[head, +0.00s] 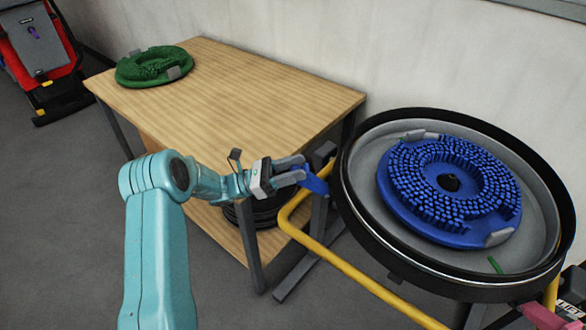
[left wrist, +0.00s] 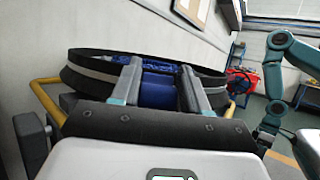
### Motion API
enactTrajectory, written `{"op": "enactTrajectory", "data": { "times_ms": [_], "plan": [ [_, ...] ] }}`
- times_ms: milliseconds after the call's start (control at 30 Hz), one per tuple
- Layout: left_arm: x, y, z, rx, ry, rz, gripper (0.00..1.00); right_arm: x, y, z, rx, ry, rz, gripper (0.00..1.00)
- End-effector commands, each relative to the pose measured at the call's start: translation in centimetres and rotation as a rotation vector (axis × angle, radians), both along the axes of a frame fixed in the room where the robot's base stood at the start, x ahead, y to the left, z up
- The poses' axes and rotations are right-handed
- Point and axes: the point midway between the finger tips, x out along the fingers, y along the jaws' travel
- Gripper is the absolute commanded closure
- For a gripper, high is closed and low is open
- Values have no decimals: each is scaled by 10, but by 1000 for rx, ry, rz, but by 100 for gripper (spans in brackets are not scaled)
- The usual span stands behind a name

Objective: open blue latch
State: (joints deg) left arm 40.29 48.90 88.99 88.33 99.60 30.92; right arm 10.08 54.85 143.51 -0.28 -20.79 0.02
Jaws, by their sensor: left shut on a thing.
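The blue latch (head: 315,183) is at the left side of the round black-rimmed tank (head: 362,225). My left gripper (head: 299,171) reaches it from the left, and its fingers are shut on the latch. In the left wrist view the blue latch (left wrist: 158,90) sits between the two grey fingers of my left gripper (left wrist: 160,76), with the tank rim just beyond. The fingers hide part of the latch. My right gripper does not show in either view.
A blue round brush (head: 450,188) lies in the tank. A yellow rail (head: 350,272) runs below the tank. A wooden table (head: 230,95) bearing a green brush (head: 153,66) stands at the back left. A red and grey machine (head: 40,55) is at the far left.

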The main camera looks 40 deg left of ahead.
Motion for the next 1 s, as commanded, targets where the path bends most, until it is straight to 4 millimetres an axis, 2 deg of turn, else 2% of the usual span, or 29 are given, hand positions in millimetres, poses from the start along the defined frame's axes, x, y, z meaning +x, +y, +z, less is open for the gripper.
{"op": "enactTrajectory", "data": {
  "times_ms": [267, 300, 367, 733, 867, 1000],
  "plan": [
    [1, 2, 4, -1, -9, 6, 100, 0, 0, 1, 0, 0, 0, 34],
    [1, 2, 4, -1, -9, 6, 52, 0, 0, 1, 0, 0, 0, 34],
    [1, 2, 4, -1, -9, 6, 34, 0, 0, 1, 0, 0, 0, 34],
    [-3, 5, -1, -1, -4, 3, 34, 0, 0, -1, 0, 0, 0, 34],
    [-14, 21, -10, -1, -3, 6, 34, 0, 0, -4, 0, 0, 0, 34],
    [-33, 49, -25, 1, -3, 9, 34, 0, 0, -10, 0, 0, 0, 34]
  ]
}}
